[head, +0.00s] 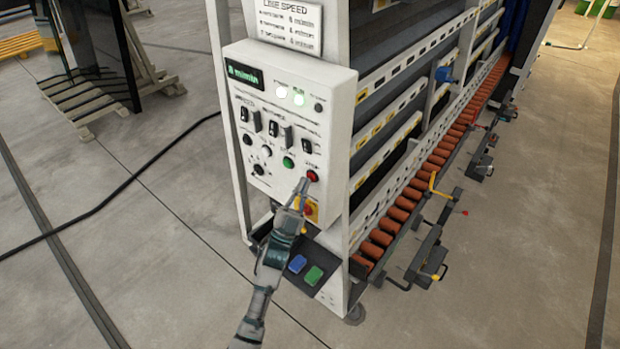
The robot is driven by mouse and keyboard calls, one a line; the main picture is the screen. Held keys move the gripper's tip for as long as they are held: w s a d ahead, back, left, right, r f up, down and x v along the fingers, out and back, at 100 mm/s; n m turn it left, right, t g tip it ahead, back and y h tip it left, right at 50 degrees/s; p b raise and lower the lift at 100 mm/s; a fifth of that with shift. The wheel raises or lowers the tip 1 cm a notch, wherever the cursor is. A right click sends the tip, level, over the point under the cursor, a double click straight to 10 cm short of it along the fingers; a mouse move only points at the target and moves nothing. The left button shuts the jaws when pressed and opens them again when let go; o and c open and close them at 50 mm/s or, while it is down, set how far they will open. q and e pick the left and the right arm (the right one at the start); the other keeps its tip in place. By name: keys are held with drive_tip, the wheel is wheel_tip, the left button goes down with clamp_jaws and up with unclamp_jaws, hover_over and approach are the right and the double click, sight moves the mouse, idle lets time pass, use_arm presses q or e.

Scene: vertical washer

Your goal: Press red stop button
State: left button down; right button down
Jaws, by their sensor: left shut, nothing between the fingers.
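The red stop button (312,176) is at the lower right of the white control panel (268,190), to the right of a green button (288,162). My left gripper (304,186) is shut and empty, and its tips are just below and left of the red button in the head view. I cannot tell whether they touch it. A second red button on a yellow plate (313,212) sits lower on the panel, partly hidden by my gripper. My right gripper is not in view.
The panel has a green display (242,74), lit lamps (298,97) and several black switches. Blue (297,263) and green (314,275) pedals lie below it. Orange rollers (405,203) run along the machine to the right. A black cable (110,195) crosses the floor at left.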

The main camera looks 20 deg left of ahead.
use_arm(q)
drive_tip(key=shift+w+d, duration=0.15)
drive_tip(key=shift+w, duration=0.35)
idle(0.7)
drive_tip(key=shift+s, duration=0.1)
drive_tip(key=shift+s+a, duration=0.3)
drive_tip(key=shift+s, duration=0.5)
drive_tip(key=s, duration=0.2)
drive_tip(key=s+a+p, duration=0.1)
drive_tip(key=s, duration=0.2)
drive_tip(key=shift+a+p, duration=0.15)
drive_tip(key=shift+p, duration=0.15)
drive_tip(key=shift+w+f, duration=0.1)
idle(0.6)
